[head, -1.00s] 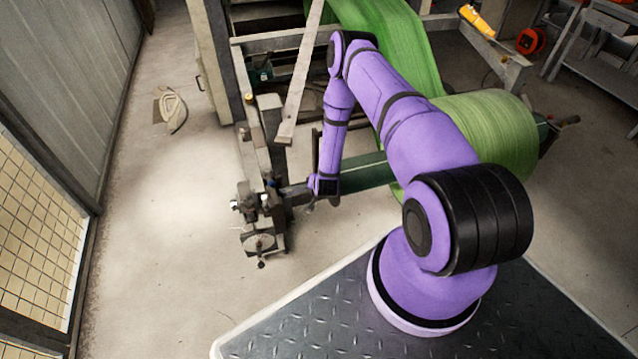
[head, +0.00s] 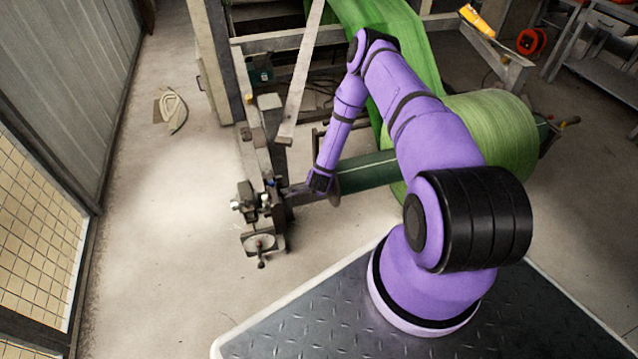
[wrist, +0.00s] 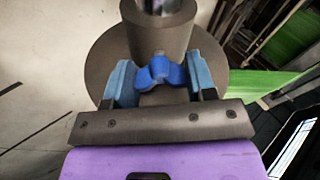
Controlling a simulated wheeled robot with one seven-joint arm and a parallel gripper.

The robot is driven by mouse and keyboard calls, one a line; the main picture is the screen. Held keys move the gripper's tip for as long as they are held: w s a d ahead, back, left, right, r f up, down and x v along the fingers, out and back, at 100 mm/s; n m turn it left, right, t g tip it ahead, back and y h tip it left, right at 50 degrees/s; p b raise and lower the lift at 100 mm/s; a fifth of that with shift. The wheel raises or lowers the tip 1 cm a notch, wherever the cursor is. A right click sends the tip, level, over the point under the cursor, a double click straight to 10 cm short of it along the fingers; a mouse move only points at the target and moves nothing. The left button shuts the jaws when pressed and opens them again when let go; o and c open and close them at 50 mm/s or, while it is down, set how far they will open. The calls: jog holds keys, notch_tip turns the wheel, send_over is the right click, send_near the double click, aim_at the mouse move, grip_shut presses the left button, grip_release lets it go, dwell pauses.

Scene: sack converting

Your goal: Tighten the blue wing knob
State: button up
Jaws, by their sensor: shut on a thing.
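The blue wing knob (wrist: 160,72) is in the middle of the wrist view, in front of a grey cylindrical hub and a round grey disc. My gripper (wrist: 158,80) has its two light-blue fingers on either side of the knob and is shut on it. In the head view my gripper (head: 306,188) is at the end of the purple arm, beside the machine's shaft. The knob cannot be made out there.
A green roll (head: 490,130) sits on the machine to the right of my arm. A grey clamp-like fixture (head: 258,215) stands left of my gripper. A slanted bar (head: 300,75) rises behind it. The floor at left is mostly clear.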

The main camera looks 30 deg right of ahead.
jog(key=shift+m, duration=0.6)
jog(key=o, duration=0.7)
jog(key=shift+c, duration=0.2)
jog(key=v, duration=1)
jog(key=shift+s+r, duration=0.2)
jog(key=shift+r, duration=0.15)
jog(key=shift+a, duration=0.15)
